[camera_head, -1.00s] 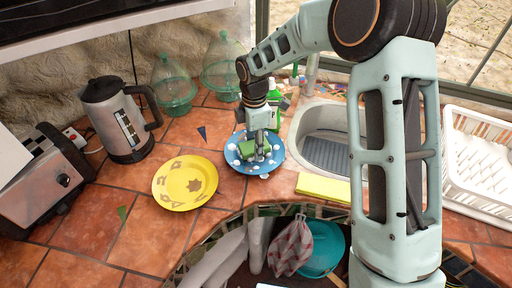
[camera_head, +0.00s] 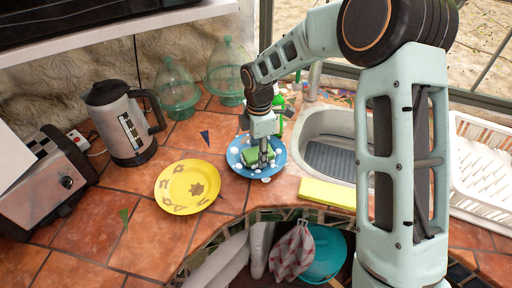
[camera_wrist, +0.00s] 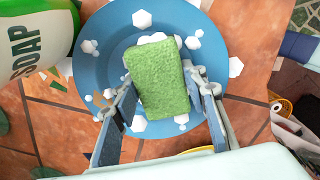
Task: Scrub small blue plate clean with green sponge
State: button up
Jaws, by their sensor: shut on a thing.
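The small blue plate (camera_head: 236,160) lies on the tiled counter left of the sink, with several white foam-like bits on it. It also shows in the wrist view (camera_wrist: 92,72). My gripper (camera_head: 262,163) is over the plate, shut on the green sponge (camera_wrist: 158,78). In the wrist view its fingers (camera_wrist: 160,118) stand on either side of the sponge's near part. The sponge also shows in the head view (camera_head: 278,158), at or just above the plate's surface; I cannot tell if it touches.
A yellow plate (camera_head: 187,187) lies left of the blue plate. A soap bottle (camera_wrist: 35,35) stands close behind it. A yellow cloth or sponge (camera_head: 327,194) lies by the sink (camera_head: 330,160). A kettle (camera_head: 122,125), toaster (camera_head: 40,185) and white rack (camera_head: 480,170) stand farther out.

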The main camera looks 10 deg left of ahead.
jog(key=shift+s+d+f, duration=0.1)
jog(key=shift+s, duration=0.15)
jog(key=shift+w, duration=0.1)
jog(key=shift+w+a+p, duration=0.15)
jog(key=shift+w+a, duration=0.3)
jog(key=shift+w, duration=0.3)
jog(key=shift+w+a+p, duration=0.15)
jog(key=shift+w+a, duration=0.3)
jog(key=shift+w, duration=0.25)
jog(key=shift+s+d+f, duration=0.1)
jog(key=shift+s+d, duration=0.4)
jog(key=shift+s, duration=0.3)
jog(key=shift+s+d, duration=0.45)
jog(key=shift+s, duration=0.3)
notch_tip(320, 180, up, 8)
jog(key=p, duration=0.5)
jog(key=shift+w, duration=0.1)
jog(key=shift+f, duration=0.1)
